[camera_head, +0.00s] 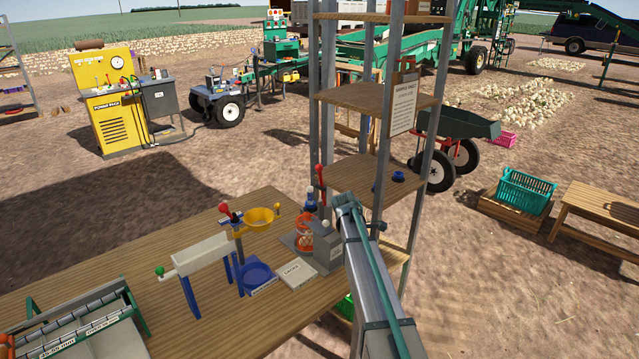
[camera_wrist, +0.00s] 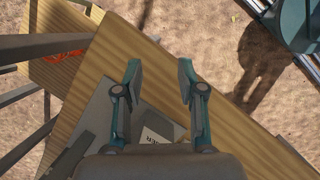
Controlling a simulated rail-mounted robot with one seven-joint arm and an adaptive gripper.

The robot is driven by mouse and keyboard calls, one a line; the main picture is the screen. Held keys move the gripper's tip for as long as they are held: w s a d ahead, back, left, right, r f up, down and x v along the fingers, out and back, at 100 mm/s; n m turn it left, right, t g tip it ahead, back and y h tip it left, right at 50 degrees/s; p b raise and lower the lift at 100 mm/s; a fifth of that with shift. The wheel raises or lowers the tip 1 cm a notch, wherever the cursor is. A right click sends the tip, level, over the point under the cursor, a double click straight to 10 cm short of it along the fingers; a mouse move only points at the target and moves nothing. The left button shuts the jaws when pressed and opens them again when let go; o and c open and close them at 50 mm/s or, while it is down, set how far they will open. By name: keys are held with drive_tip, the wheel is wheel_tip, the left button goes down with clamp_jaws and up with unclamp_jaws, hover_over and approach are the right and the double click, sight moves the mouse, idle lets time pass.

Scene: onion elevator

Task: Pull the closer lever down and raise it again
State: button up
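My arm's end is just right of the lever and partly covers the unit; a gap or contact cannot be told. In the wrist view my gripper (camera_wrist: 160,76) is open, with nothing between its fingers. Below it show the wooden bench top, a grey plate (camera_wrist: 99,116) and a printed card (camera_wrist: 151,138). The red grip is not visible there.
A shelf rack (camera_head: 366,97) with metal posts rises close behind my arm.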

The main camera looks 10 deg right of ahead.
drive_tip(key=w+a+r+n+t, duration=0.2)
drive_tip(key=w+a+r, duration=0.1)
drive_tip(key=w+r, duration=0.55)
drive_tip(key=w+a+r+n+t+b, duration=0.2)
drive_tip(key=w+a+r+n+t, duration=0.15)
drive_tip(key=a+r, duration=0.45)
drive_tip(key=w+a+r+n+t+b, duration=0.25)
drive_tip(key=w+a+r, duration=0.3)
drive_tip(key=a, duration=0.55)
wheel_tip(320, 180, up, 7)
drive_tip(key=n+g+y+p, duration=0.1)
drive_tip(key=n+g+y, duration=0.25)
drive_tip(key=g, duration=0.35)
hover_over(320, 180)
drive_tip(key=w+a, duration=0.1)
drive_tip(key=shift+r+n, duration=0.1)
drive_tip(key=shift+n, duration=0.35)
drive_tip(key=shift+s+d+r, duration=0.1)
drive_tip(key=shift+d, duration=0.15)
drive_tip(key=shift+s+d+g+p, duration=0.15)
drive_tip(key=shift+g+p, duration=0.15)
drive_tip(key=shift+s+f, duration=0.1)
drive_tip(key=shift+f, duration=0.25)
wheel_tip(320, 180, down, 10)
drive_tip(key=p, duration=0.3)
drive_tip(key=shift+d, duration=0.1)
